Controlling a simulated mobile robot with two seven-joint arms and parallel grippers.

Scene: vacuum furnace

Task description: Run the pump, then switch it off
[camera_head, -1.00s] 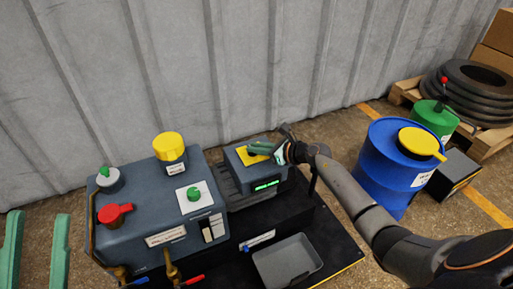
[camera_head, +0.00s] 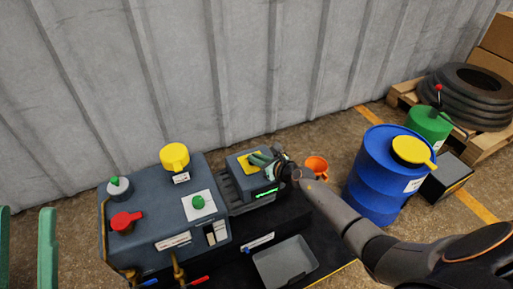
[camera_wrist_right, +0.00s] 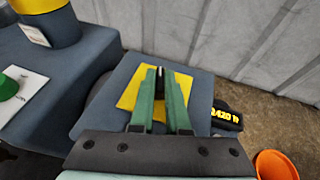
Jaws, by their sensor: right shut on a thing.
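The pump unit is a blue-grey housing (camera_head: 150,221) with a yellow cap (camera_head: 174,156), a red handle (camera_head: 125,221) and a green knob (camera_head: 198,202) on a white plate. To its right is a smaller box (camera_head: 233,165) with a yellow plate (camera_head: 245,168) on top and a lit green display (camera_head: 266,192) in front. My right gripper (camera_head: 257,158) is at the yellow plate; in the wrist view its fingers (camera_wrist_right: 160,78) are shut on a small dark switch lever, mostly hidden between them. My left gripper (camera_head: 25,225) shows two separated green fingers at the left edge, empty.
A grey tray (camera_head: 285,262) lies on the black base in front. A corrugated wall (camera_head: 230,70) is close behind.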

